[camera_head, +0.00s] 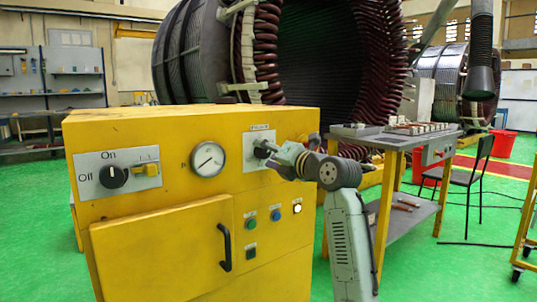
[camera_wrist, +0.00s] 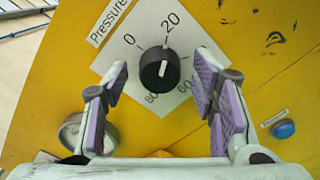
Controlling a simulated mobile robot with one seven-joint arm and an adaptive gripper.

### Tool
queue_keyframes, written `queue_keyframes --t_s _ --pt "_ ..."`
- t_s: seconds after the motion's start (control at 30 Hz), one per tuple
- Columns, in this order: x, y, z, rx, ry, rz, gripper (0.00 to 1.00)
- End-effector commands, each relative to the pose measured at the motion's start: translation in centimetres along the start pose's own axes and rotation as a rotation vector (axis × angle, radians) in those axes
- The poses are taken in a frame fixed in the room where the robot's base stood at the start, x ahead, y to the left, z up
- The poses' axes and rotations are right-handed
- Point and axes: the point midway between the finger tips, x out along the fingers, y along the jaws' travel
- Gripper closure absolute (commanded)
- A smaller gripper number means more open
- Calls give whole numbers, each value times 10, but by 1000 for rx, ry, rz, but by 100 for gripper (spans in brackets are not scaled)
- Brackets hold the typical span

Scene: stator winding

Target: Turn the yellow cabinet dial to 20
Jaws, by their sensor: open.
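The yellow cabinet (camera_head: 165,205) has a black pressure dial (camera_wrist: 158,67) on a white plate marked 0, 20, 60 and 80. In the wrist view the dial shows a pale pointer line, roughly upright and aimed near the 20 mark; its exact setting is hard to read. My gripper (camera_head: 270,153) is at this dial in the head view and partly hides it. In the wrist view my gripper (camera_wrist: 162,72) is open, with one purple-padded finger on each side of the dial and a visible gap to it.
An On/Off knob (camera_head: 114,177) and a round gauge (camera_head: 208,159) sit left of the dial. Below are a black door handle (camera_head: 225,247) and several small buttons. A workbench (camera_head: 400,138) stands to the right. A large stator (camera_head: 215,50) stands behind.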

Motion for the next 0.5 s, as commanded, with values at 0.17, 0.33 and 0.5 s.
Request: queue_keyframes --t_s 0.17,0.33,0.5 --pt "-6 0 0 0 -1 0 48" --pt "-34 -1 1 0 -2 -1 48" --pt "-72 -1 1 -1 -3 -1 48"
